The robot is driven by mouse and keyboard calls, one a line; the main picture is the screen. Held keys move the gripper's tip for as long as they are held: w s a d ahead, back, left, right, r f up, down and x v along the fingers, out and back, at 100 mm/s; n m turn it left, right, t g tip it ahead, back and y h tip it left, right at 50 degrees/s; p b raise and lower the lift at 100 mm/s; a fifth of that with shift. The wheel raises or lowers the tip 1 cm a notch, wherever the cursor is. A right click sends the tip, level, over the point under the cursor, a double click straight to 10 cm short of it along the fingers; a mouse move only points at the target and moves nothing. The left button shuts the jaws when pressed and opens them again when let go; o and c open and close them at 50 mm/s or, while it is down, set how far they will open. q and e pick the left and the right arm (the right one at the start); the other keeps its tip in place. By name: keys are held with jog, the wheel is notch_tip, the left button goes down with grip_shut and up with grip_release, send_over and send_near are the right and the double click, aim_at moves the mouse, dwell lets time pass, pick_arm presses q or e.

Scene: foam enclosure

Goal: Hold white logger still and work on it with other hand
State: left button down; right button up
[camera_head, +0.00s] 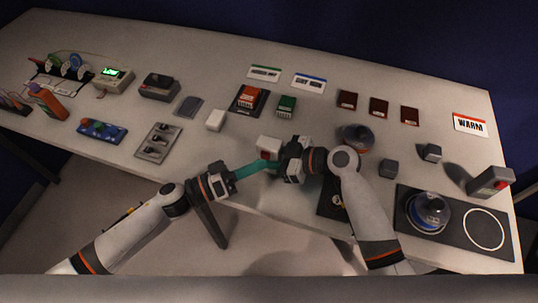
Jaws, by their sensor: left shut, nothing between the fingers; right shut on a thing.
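The white logger (268,144) is a small white box near the front edge of the table, with a red spot low on its face. My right gripper (281,157) is shut on it from its right side and partly hides it. My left gripper (268,163) is shut and empty. Its long teal fingers point right, and their tips are at the logger's lower front. I cannot tell whether they touch it.
Another white block (215,120) lies to the left. Behind are an orange block (249,96) on a dark pad and a green block (286,105). A grey switch panel (158,142) is at left. A glass dome (428,212) stands on the dark mat at right.

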dwell(0.6)
pick_arm(q)
jog(key=shift+w+d, duration=0.15)
jog(key=shift+w, duration=0.25)
jog(key=shift+s, duration=0.45)
jog(key=shift+s+a, duration=0.4)
jog(key=shift+s, duration=0.55)
jog(key=shift+s+a, duration=0.4)
jog(key=shift+s, duration=0.5)
jog(key=shift+s+a, duration=0.4)
jog(key=shift+s, duration=0.55)
